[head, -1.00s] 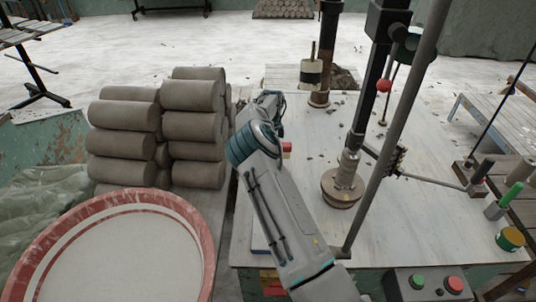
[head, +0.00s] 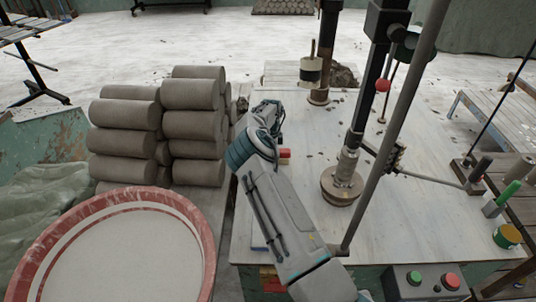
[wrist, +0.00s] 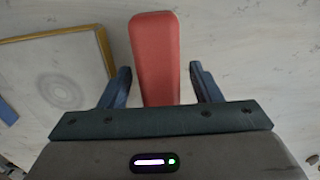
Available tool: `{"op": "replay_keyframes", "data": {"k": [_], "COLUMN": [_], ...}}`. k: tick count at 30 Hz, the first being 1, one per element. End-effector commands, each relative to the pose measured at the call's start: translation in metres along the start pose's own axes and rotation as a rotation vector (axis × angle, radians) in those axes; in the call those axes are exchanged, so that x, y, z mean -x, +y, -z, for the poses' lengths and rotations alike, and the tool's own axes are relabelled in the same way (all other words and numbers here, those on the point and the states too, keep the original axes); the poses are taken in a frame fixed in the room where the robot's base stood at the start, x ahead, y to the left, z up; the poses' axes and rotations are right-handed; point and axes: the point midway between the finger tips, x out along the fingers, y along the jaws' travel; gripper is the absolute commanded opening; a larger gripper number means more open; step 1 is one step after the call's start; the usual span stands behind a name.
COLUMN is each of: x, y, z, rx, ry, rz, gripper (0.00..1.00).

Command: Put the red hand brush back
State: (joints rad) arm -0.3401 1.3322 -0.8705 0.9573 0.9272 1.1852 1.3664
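The red hand brush (wrist: 155,55) lies on the pale worktop, its red top pointing away from my gripper in the wrist view. My gripper (wrist: 160,85) is open, with one finger on each side of the brush and a gap showing on both sides. The brush's near end is hidden behind the gripper body. In the head view a small red part of the brush (head: 284,153) shows just right of my wrist; my arm hides the fingers there.
A square framed board with a round mark (wrist: 62,88) lies left of the brush. A post with a round base (head: 342,190) stands to the right on the worktop (head: 300,220). Stacked clay cylinders (head: 195,125) and a red-rimmed round tub (head: 195,215) are at left.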

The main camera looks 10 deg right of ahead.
Motion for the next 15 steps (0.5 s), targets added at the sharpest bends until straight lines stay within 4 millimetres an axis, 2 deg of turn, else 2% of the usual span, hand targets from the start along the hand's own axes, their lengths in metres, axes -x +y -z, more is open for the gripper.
{"op": "replay_keyframes", "data": {"k": [8, 11, 15], "x": [0.007, 0.021, 0.050], "y": [0.000, -0.001, -0.001], "z": [0.000, -0.001, -0.001], "rx": [0.000, 0.000, -0.001], "ry": [0.000, -0.002, -0.004], "rz": [0.001, 0.002, 0.004], "gripper": [0.58, 0.58, 0.58]}}
